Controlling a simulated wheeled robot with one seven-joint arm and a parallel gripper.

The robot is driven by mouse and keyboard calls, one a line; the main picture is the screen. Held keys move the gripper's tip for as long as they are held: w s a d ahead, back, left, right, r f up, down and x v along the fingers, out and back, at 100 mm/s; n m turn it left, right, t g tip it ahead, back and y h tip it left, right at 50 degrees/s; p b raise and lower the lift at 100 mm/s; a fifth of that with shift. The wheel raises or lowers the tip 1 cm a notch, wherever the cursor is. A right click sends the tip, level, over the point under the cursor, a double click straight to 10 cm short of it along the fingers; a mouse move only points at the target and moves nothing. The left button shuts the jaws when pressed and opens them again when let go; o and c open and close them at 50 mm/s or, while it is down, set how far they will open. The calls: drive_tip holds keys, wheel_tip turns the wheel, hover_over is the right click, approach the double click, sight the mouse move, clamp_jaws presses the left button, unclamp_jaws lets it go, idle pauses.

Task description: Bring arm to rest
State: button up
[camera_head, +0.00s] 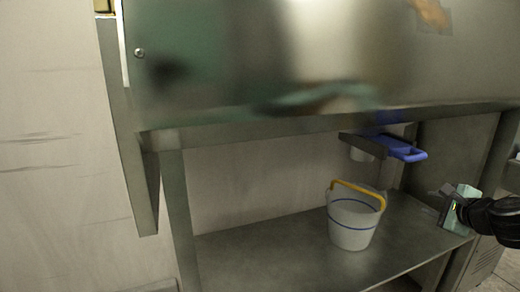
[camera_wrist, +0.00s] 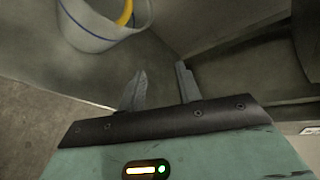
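My gripper (camera_wrist: 160,82) shows in the wrist view with its two grey fingers apart and nothing between them. In the head view my gripper (camera_head: 445,208) is at the right edge, in front of the right end of the lower shelf; its fingers are hard to make out there. My black arm link comes in from the right edge. The gripper is to the right of a white bucket and apart from it.
The white bucket (camera_head: 352,222), with a yellow handle and blue stripe, stands on the metal lower shelf (camera_head: 260,245); it also shows in the wrist view (camera_wrist: 90,22). A blue-handled object (camera_head: 400,150) sits on a bracket above. A large metal panel (camera_head: 300,60) overhangs the shelf.

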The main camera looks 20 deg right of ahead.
drive_tip(key=w+a+f+n+g+y, duration=0.25)
drive_tip(key=a+n, duration=0.25)
drive_tip(key=a, duration=0.4)
drive_tip(key=w+a+f+n+g+y, duration=0.1)
drive_tip(key=a+f+n+y, duration=0.25)
drive_tip(key=a, duration=0.55)
drive_tip(key=s+a+n+g, duration=0.4)
drive_tip(key=a+n, duration=0.2)
drive_tip(key=a, duration=0.3)
drive_tip(key=s+a+n+g, duration=0.3)
drive_tip(key=s+a+n, duration=0.1)
drive_tip(key=a+n, duration=0.4)
drive_tip(key=s+a+r+n+g+h, duration=0.1)
drive_tip(key=s+a+r+n, duration=0.4)
drive_tip(key=s, duration=0.3)
drive_tip(key=s+a+r+n+g+h, duration=0.1)
drive_tip(key=s+a+r+n+g, duration=0.15)
drive_tip(key=s+a+n, duration=0.4)
wheel_tip(320, 180, up, 21)
drive_tip(key=t+p, duration=0.1)
drive_tip(key=p, duration=1.9)
drive_tip(key=shift+s+m, duration=0.3)
drive_tip(key=shift+m, duration=0.1)
drive_tip(key=shift+o, duration=0.3)
drive_tip(key=shift+f, duration=0.15)
